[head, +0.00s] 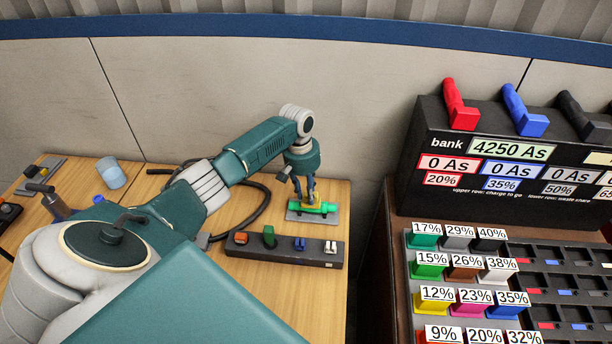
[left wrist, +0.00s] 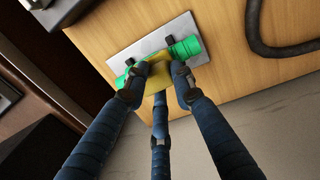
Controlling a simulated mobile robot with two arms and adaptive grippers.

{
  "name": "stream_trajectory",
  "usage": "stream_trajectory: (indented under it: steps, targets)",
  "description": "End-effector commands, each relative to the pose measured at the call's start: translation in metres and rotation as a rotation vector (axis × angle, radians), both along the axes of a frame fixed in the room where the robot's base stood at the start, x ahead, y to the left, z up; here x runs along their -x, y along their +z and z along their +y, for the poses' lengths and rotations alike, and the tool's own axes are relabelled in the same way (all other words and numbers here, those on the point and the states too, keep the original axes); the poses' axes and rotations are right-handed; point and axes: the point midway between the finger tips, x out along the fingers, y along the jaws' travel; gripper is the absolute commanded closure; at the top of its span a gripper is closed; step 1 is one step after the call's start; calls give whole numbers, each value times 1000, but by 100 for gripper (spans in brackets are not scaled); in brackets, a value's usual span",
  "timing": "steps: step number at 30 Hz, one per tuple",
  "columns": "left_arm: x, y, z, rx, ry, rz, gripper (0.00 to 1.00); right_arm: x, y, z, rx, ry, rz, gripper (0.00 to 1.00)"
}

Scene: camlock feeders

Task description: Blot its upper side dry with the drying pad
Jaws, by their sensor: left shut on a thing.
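A green fitting (head: 326,208) lies on its side on a grey plate (head: 296,216) near the right end of the wooden table. It also shows in the left wrist view (left wrist: 187,47), lying along the plate (left wrist: 125,57). My left gripper (head: 311,200) points down over the fitting. In the left wrist view its fingers (left wrist: 158,80) are shut on a yellow pad (left wrist: 157,78). The pad is over the middle of the fitting and hides part of it. I cannot tell for certain whether pad and fitting touch. My right gripper is not in view.
A dark rack (head: 320,262) with several small coloured parts stands just in front of the plate. A black hose (head: 262,208) curls to the left. A blue cup (head: 111,172) stands further left. A panel (head: 490,170) and labelled blocks are on the right.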

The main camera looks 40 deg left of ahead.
Motion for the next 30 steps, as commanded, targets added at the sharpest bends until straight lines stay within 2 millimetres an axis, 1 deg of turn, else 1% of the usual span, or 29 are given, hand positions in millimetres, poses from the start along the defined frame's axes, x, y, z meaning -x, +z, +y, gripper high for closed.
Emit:
stream_trajectory:
  steps: [1, 13, 30]
  targets:
    - [0, -1, -3, 3, -2, 0, 100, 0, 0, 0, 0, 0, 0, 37]
    - [-2, 1, -5, 5, -2, -2, 100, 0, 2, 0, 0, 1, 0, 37]
    - [-26, 4, -40, 3, -2, -2, 100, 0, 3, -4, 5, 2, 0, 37]
